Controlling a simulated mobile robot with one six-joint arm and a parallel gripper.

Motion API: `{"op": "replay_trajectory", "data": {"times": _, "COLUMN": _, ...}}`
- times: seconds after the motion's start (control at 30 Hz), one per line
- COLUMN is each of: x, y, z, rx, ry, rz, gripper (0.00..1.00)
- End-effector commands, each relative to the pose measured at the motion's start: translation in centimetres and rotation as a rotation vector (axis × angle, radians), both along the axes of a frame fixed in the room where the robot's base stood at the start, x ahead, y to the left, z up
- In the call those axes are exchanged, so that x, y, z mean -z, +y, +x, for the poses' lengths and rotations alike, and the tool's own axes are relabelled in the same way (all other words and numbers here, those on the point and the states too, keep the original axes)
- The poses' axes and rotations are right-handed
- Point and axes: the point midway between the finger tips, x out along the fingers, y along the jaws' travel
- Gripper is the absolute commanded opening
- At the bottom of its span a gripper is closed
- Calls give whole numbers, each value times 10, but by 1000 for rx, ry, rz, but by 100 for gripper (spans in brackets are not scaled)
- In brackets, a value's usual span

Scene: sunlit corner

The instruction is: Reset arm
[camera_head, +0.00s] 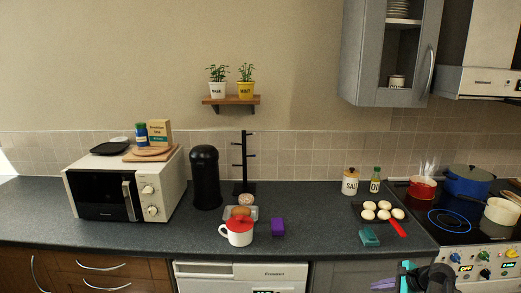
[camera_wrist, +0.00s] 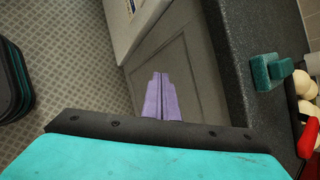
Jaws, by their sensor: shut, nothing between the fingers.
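My gripper (camera_wrist: 160,78) shows in the wrist view with its two purple fingers side by side, shut and empty. It hangs in front of the grey cabinet door (camera_wrist: 185,65), below and apart from the counter edge. In the head view, my arm's end shows at the bottom right, in front of the counter (camera_head: 330,245), partly cut off by the frame edge.
A teal block (camera_head: 369,237) lies near the counter's front edge, also in the wrist view (camera_wrist: 266,72). Behind it is a dark tray with several pale round items and a red handle (camera_head: 396,229).

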Motion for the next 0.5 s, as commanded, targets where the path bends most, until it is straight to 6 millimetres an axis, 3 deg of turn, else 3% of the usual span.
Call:
{"op": "replay_trajectory", "data": {"times": 0.03, "x": 21, "y": 21, "z": -5, "rx": -52, "ry": 20, "rz": -19, "gripper": 0}}
{"op": "replay_trajectory", "data": {"times": 0.2, "x": 81, "y": 77, "z": -24, "rx": -240, "ry": 77, "rz": -97, "gripper": 0}}
{"op": "replay_trajectory", "data": {"times": 0.5, "x": 174, "y": 166, "z": -79, "rx": -598, "ry": 161, "rz": -219, "gripper": 0}}
